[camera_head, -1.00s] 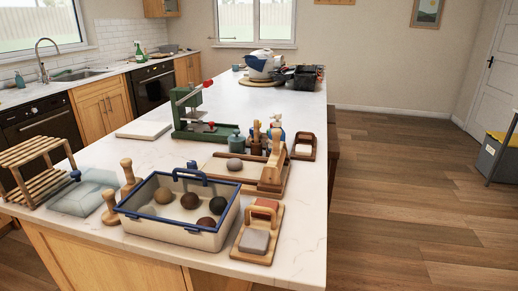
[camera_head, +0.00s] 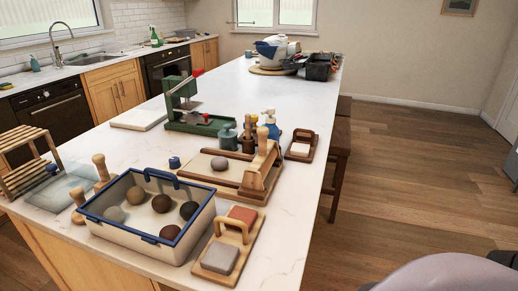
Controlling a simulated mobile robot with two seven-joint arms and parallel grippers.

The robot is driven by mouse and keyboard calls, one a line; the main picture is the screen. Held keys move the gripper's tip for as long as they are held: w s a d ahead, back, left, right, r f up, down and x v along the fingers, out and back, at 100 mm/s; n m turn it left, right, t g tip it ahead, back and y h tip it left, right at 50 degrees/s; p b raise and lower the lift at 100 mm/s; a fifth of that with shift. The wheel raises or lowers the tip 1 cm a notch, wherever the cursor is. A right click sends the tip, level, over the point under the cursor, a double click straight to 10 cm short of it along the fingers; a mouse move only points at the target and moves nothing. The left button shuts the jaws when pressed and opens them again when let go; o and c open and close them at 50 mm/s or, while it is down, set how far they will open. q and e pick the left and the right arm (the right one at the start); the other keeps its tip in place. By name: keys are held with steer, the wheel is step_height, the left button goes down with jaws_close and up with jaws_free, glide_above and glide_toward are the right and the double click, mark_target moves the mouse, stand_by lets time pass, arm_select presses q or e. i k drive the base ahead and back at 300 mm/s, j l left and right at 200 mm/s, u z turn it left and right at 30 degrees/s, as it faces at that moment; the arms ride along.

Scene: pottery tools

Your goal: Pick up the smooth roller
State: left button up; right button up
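Wooden pieces with rounded knobs (camera_head: 100,167) stand left of the blue-rimmed bin; these could also be tools of that kind. Neither gripper is visible.
A cream bin with a blue rim and handle (camera_head: 135,237) holds several clay balls. A wooden caddy with blocks (camera_head: 230,240) is beside it. A green press (camera_head: 190,112), bottles and a small tray (camera_head: 300,148) stand behind.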

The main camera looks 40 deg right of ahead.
mark_target(253, 174)
steer(key=l+u, duration=0.15)
steer(key=l, duration=0.35)
steer(key=k+l+u, duration=0.15)
steer(key=l, duration=0.35)
steer(key=l+u, duration=0.15)
steer(key=l, duration=0.35)
steer(key=k+l, duration=0.1)
steer(key=l, duration=0.65)
steer(key=k+l+u, duration=0.1)
steer(key=l, duration=0.3)
steer(key=k+l, duration=0.15)
steer(key=l, duration=0.25)
